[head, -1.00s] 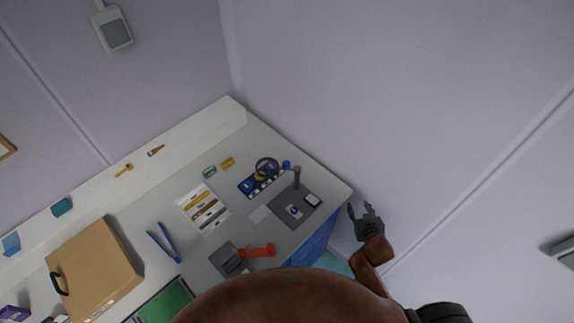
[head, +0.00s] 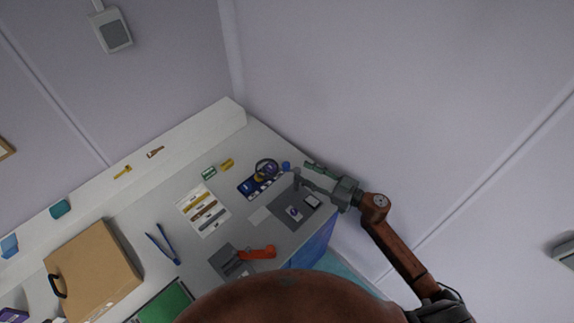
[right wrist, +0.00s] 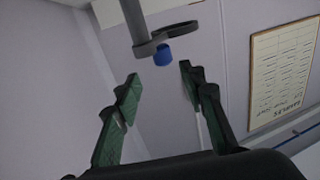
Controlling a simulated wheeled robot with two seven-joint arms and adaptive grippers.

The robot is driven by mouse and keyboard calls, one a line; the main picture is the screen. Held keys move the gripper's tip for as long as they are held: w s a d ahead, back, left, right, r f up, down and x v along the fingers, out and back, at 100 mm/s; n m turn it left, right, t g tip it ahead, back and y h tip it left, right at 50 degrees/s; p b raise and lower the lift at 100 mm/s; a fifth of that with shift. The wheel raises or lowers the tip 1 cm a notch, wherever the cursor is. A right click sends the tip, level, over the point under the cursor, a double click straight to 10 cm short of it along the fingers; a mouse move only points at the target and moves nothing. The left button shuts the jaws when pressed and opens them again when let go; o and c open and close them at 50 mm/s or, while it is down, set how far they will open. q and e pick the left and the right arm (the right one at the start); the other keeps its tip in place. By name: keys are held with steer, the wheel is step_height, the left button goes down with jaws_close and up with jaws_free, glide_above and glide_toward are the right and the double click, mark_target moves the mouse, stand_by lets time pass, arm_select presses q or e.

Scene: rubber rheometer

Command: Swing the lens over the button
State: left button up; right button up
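The lens (head: 266,168) appears as a dark round ring near the back right of the table, over a blue strip. A grey post (head: 297,178) stands beside it, with a blue knob (head: 286,165) close by. In the right wrist view a grey post and its looped bracket (right wrist: 165,40) show above the blue knob (right wrist: 163,54). My left gripper is out of view.
The grey mat (head: 283,216) also holds a small white-faced item (head: 312,201). The wall stands close behind my right arm.

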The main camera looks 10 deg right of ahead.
mark_target(287, 164)
steer(key=x, duration=0.8)
steer(key=shift+s+a+f, duration=0.1)
steer(key=shift+s+a, duration=0.05)
steer(key=shift+s, duration=0.05)
steer(key=shift+c, duration=0.2)
jaws_close()
stand_by(0.3)
